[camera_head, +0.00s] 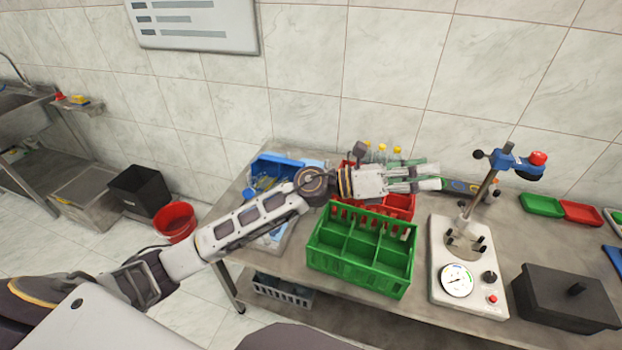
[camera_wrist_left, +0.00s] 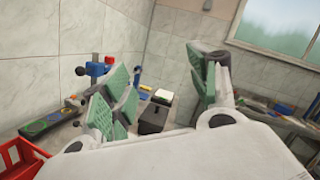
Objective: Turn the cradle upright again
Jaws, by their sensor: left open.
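My left gripper (camera_head: 432,177) reaches in from the left, over the red crate at the back of the steel table. In the left wrist view its green-padded fingers (camera_wrist_left: 162,88) are wide apart with nothing between them. A blue tray-like holder (camera_head: 277,166) stands at the table's left end, behind my left forearm; it may be the cradle. Its near part is hidden by the arm, and I cannot tell its tilt for sure. My left gripper is well to the right of it, not touching it. My right gripper is not in view.
A green divided crate (camera_head: 360,279) stands in front of the red crate (camera_head: 399,203). A white gauge device (camera_head: 440,258) with a post and a black box (camera_head: 566,297) stand to the right. Several yellow-capped bottles (camera_head: 381,152) are behind my gripper.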

